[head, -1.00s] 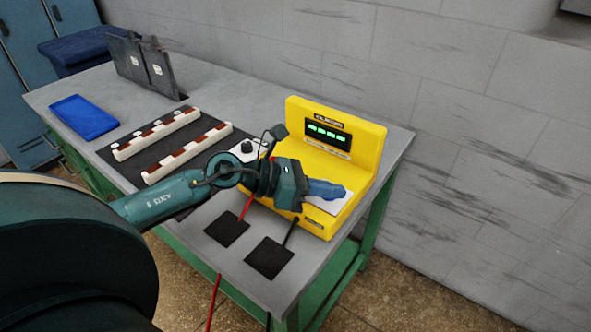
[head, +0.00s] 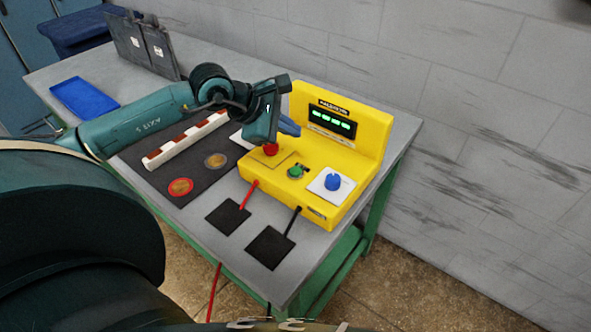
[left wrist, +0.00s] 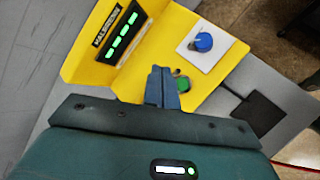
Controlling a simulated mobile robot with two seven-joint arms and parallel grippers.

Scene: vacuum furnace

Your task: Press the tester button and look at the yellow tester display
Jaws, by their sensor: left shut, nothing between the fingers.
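The yellow tester (head: 372,135) stands on the grey bench, its display (head: 331,122) lit with green characters too small to read surely. A green button (head: 295,171) sits on its lower deck, with a blue knob (head: 333,182) on a white plate to its right and a red knob (head: 270,149) to its left. My left gripper (head: 290,127) is shut and empty above the deck's left part, in front of the display's left side.
Red and black leads run from the tester to black pads (head: 228,217) at the bench's front edge. A dark mat with discs (head: 180,187) and a white-and-brown strip (head: 185,140) lies to the left, beyond it a blue tray (head: 84,96). A wall stands behind.

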